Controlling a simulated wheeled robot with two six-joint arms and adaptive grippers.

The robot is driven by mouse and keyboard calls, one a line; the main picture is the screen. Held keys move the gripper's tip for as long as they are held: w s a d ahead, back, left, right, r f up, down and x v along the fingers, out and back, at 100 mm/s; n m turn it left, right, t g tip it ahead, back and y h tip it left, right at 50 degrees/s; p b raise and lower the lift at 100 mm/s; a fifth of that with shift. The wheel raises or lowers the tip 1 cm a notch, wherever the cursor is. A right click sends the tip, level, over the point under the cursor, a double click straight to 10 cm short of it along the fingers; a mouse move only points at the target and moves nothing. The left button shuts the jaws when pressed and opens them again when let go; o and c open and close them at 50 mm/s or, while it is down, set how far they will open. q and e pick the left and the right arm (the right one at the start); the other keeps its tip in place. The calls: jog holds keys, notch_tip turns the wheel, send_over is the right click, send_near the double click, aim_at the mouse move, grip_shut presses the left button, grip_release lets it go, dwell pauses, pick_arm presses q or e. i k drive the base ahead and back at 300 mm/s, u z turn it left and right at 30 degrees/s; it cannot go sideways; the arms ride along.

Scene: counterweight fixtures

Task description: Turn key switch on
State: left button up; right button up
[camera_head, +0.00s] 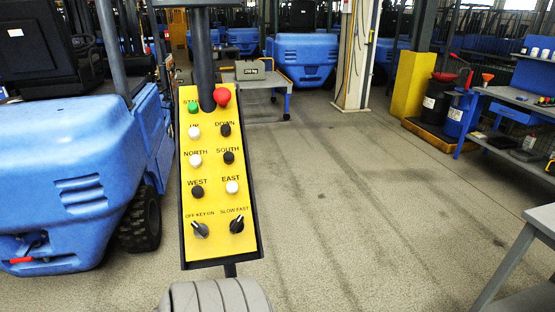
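A yellow control panel (218,170) in a dark frame hangs from a dark post, left of centre in the head view. The key switch (200,229) is the dark round knob at its lower left, under the label "OFF KEY ON". Its light mark seems to point up and left, toward the OFF side, but it is small. A similar knob, the slow/fast switch (237,224), sits to its right and seems to point up and right. Neither of my grippers shows, and nothing covers the key switch.
The panel also has a green button (193,106), a red mushroom button (222,96) and several black and white buttons. A grey ribbed shape (215,297) is just below it. A blue forklift (75,170) stands close on the left. The floor to the right is open.

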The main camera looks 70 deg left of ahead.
aim_at(200, 231)
jog(key=i, duration=1.8)
jog(key=u, duration=3.3)
